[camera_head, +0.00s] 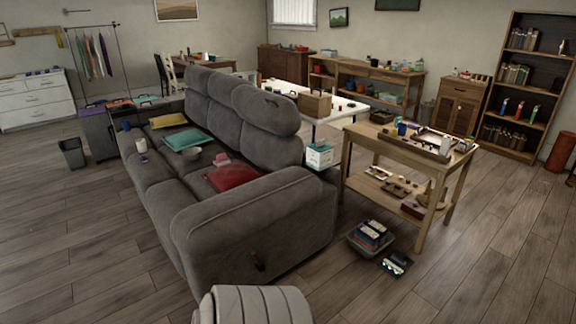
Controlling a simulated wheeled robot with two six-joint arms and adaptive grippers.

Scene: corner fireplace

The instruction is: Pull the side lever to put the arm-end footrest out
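A grey recliner sofa (262,205) stands across the middle, its near arm end towards me. The foot of the sofa front is partly hidden by the near corner. Neither of my grippers is in view.
A pale ribbed padded object (252,305) fills the bottom centre, close to the lever side. A grey bin (356,247) with boxes and a dark item (396,264) lie on the floor to the right, by a wooden workbench (430,222). Floor at lower right is clear.

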